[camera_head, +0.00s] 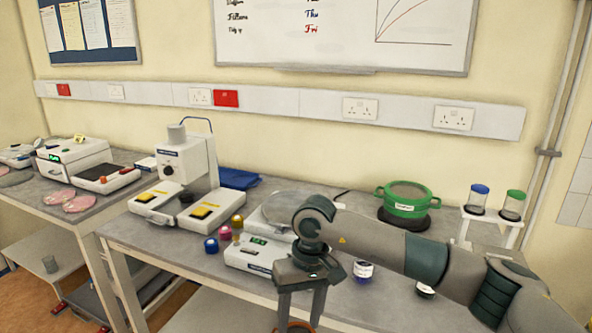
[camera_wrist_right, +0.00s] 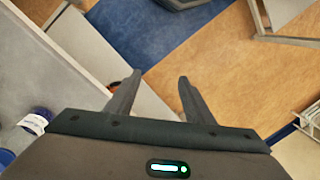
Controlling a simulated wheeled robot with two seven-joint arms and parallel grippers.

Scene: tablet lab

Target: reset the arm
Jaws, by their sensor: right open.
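My right arm comes in from the right in the head view. Its gripper (camera_head: 301,305) hangs pointing down at the front edge of the lab table (camera_head: 150,246), in front of the balance. In the right wrist view the right gripper (camera_wrist_right: 157,78) has its two fingers apart with nothing between them, above the floor beyond the table edge. My left gripper is not in either view.
The table holds a balance (camera_head: 250,255), a tablet press-like machine (camera_head: 187,165), several small coloured jars, a green round pot (camera_head: 405,203) and a rack (camera_head: 487,222) with blue- and green-capped jars.

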